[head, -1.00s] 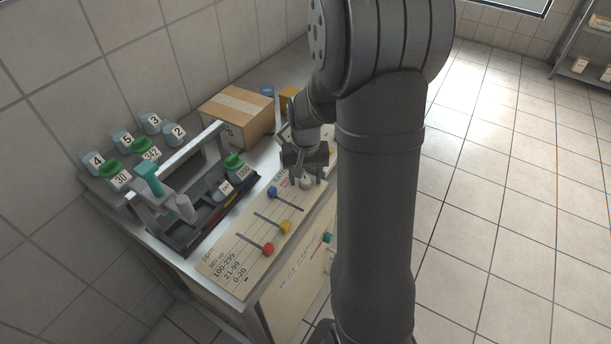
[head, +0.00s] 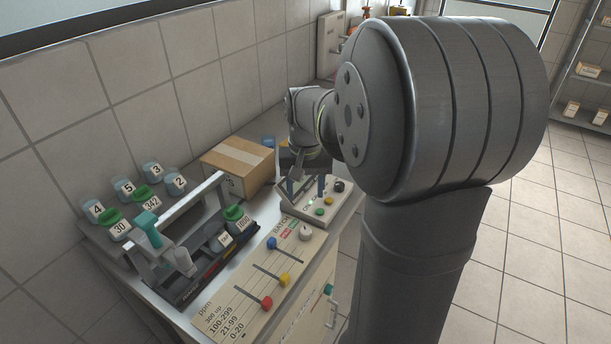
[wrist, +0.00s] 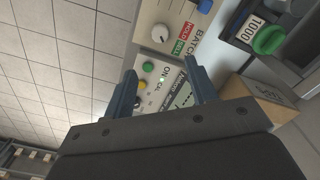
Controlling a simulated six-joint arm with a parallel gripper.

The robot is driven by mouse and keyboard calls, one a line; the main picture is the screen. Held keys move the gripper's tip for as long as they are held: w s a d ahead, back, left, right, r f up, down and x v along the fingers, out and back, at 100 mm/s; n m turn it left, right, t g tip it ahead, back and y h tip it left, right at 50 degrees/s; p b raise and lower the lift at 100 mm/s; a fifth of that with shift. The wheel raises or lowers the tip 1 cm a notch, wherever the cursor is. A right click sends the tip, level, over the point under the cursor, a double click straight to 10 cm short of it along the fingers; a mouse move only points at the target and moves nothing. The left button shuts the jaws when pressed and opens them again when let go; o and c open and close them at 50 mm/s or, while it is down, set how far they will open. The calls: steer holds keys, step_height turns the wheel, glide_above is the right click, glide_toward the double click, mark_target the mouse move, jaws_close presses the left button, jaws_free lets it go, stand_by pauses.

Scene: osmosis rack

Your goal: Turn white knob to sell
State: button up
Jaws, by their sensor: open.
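The white knob (head: 305,232) stands on the beige slider panel (head: 240,307), at its far right end. In the wrist view the white knob (wrist: 160,33) is beside the word BATCH and a red and a green label, the green one reading SELL. I cannot tell surely which label its pointer faces. My gripper (head: 306,186) is open and empty, above the small button box (head: 331,203) beyond the knob, apart from the knob. In the wrist view my gripper's fingers (wrist: 160,75) frame the button box, with the knob beyond their tips.
Blue, yellow (head: 285,280) and red (head: 267,303) slider handles sit on the panel near the knob. Numbered jars line the wall.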

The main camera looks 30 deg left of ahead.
mark_target(306, 230)
step_height(306, 230, up, 4)
steer(key=shift+f, duration=0.2)
steer(key=shift+f, duration=0.1)
stand_by(0.4)
step_height(306, 230, down, 17)
steer(key=shift+f, duration=0.15)
stand_by(0.5)
